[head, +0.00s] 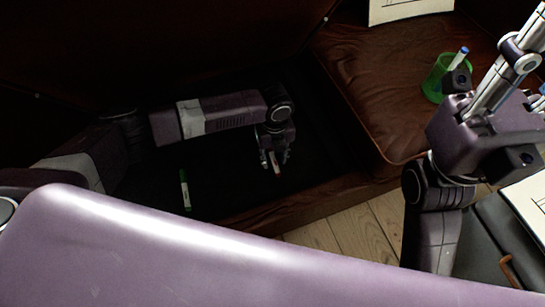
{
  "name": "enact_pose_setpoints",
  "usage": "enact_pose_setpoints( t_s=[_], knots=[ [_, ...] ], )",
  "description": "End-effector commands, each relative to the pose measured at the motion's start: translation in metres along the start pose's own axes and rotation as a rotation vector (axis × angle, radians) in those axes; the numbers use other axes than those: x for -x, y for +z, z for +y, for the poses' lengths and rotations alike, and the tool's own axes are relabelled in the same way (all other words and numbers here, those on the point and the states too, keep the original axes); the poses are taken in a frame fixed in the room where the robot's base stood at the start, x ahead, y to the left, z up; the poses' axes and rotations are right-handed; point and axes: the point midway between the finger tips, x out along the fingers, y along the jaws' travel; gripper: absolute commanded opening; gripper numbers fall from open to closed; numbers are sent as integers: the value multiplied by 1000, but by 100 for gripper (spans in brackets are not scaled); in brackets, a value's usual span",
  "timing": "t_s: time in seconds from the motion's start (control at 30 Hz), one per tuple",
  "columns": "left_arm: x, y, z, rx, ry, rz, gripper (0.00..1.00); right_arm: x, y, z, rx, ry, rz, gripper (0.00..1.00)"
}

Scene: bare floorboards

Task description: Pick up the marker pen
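A marker pen with a green cap and pale body (185,190) lies on the dark, sunken surface left of the middle of the head view. My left gripper (276,158) points down over that same surface, to the right of the green pen and apart from it. A small pale and reddish piece (275,163) shows between its fingers; it looks like another marker pen, but it is too small and dark to be sure. I cannot tell whether the fingers are closed on it. My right arm is at the right; its gripper does not show clearly.
A paper sheet (405,8) is at the top. Wooden floorboards (345,235) lie below the seat's front edge. A dark case (480,240) is at lower right.

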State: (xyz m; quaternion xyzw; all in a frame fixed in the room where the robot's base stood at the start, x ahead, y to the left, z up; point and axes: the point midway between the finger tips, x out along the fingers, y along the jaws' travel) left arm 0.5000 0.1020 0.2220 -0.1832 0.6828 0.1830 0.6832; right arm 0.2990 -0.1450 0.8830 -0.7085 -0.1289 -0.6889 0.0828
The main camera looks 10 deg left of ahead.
Motion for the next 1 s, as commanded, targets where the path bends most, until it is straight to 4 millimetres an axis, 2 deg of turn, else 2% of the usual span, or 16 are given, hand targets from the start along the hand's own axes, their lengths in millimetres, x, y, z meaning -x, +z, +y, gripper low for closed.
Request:
enact_pose_setpoints(
  t_s=[0.13, 0.4, 0.77, 0.93, 1.0],
  knots=[
    [0, 0, 0, 0, 0, 0, 30, 0, 0, 0, 0, 0, 0, 32],
    [0, 0, 0, 0, 0, 0, 0, 0, 0, 0, 0, 0, 0, 32],
    [3, 0, 0, 0, 0, 0, 0, -2, 0, 0, -1, 0, 1, 32],
    [16, 0, 0, 0, 0, 0, 0, -6, -2, 1, -2, 4, 1, 32],
    [24, 0, 0, 0, 0, 0, 0, 3, 2, 2, -4, 15, -38, 32]
  ],
)
